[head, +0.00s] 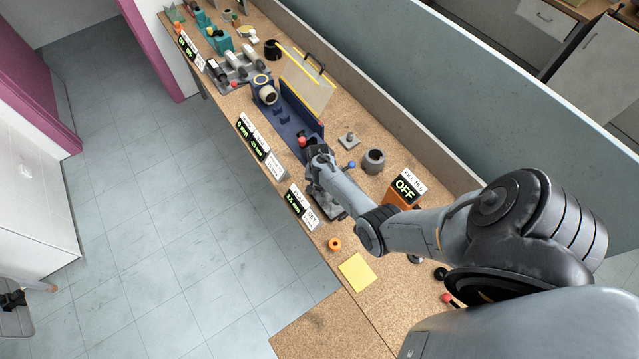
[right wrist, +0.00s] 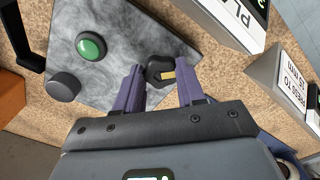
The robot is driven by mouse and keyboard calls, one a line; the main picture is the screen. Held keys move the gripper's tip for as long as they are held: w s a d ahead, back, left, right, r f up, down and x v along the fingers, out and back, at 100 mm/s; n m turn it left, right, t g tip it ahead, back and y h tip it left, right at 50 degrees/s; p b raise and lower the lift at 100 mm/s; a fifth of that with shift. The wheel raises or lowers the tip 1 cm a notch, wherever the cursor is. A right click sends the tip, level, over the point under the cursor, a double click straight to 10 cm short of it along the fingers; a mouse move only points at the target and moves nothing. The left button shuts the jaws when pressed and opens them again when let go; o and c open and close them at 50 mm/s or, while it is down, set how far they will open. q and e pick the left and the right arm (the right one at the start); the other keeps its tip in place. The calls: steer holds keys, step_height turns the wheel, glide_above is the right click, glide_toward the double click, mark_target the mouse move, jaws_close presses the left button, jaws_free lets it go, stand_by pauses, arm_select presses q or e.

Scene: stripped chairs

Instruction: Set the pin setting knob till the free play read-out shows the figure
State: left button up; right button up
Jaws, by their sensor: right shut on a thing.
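The free play read-out (head: 297,200) shows green digits, perhaps 2.5 mm, too small to be sure. A white card (head: 311,217), apparently marked SET, stands beside it. My left gripper is not in view.
A green button (right wrist: 91,46) and a dark round knob (right wrist: 63,86) sit on the same plate. A grey cup (head: 373,161), an orange box reading OFF (head: 405,188), an orange ring (head: 335,244) and a yellow sheet (head: 357,271) are nearby. A partition (head: 490,100) runs behind the bench.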

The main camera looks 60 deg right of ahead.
steer(key=o, duration=1)
steer(key=shift+o, duration=0.2)
steer(key=shift+r, duration=0.55)
step_height(320, 180, up, 10)
steer(key=p, duration=0.1)
steer(key=shift+f, duration=0.15)
steer(key=shift+s, duration=0.1)
